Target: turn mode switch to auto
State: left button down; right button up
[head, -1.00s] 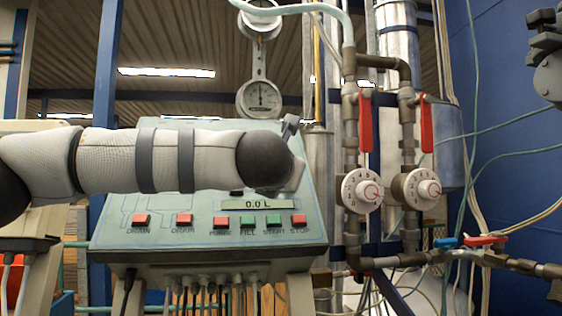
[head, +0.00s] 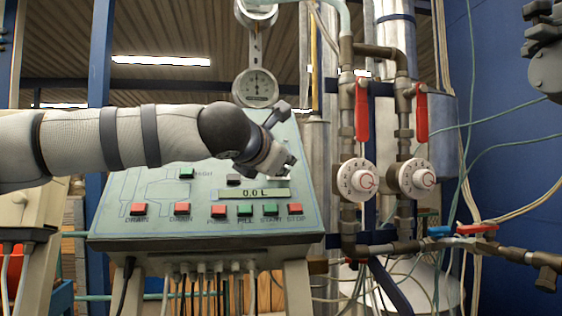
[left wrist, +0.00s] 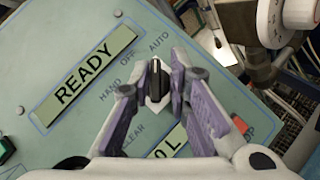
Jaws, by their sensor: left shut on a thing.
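The mode switch (left wrist: 155,86) is a black knob with a white mark on the sloped green control panel (left wrist: 35,85). In the left wrist view its mark points up the picture, toward the AUTO label (left wrist: 159,42). The OFF (left wrist: 127,58) and HAND (left wrist: 110,89) labels lie to its left. My left gripper (left wrist: 158,84) is shut on the knob, one finger on each side. In the head view my left gripper (head: 280,162) reaches the panel's upper right part, and my wrist hides the switch.
The READY display (left wrist: 85,78) lies beside the switch. A row of red and green buttons (head: 245,210) and a 0.0 L display (head: 255,194) sit below my gripper. Pipes with red levers (head: 362,110) and white dials (head: 357,180) stand right of the panel.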

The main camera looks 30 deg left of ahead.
pick_arm(q)
jog(key=shift+s+a+r, duration=0.1)
jog(key=shift+a+r, duration=0.2)
jog(key=shift+r, duration=0.2)
jog(key=c, duration=1.7)
grip_release()
jog(key=shift+a+f, duration=0.1)
jog(key=shift+f, duration=0.05)
jog(key=shift+f, duration=0.2)
jog(key=shift+d, duration=0.2)
jog(key=v, duration=1.1)
jog(key=shift+s, duration=0.4)
